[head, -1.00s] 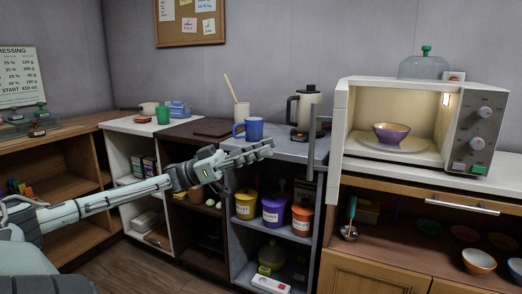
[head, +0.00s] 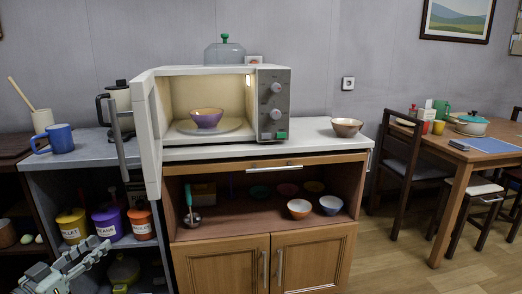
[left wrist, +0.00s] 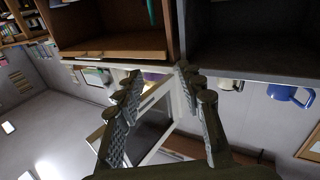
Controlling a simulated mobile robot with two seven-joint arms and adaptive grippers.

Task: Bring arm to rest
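My left gripper (head: 97,250) is at the lower left of the head view, in front of the lower shelves. In the left wrist view its two fingers (left wrist: 158,78) stand apart with nothing between them, so it is open and empty. Only the gripper end of my left arm shows in the head view. My right gripper is in neither view now.
The microwave (head: 274,172) stands on the counter with its door (head: 147,130) swung open and a purple bowl (head: 207,118) inside. Canisters (head: 108,224) fill the shelf behind my gripper. A blue mug (head: 60,138) is above.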

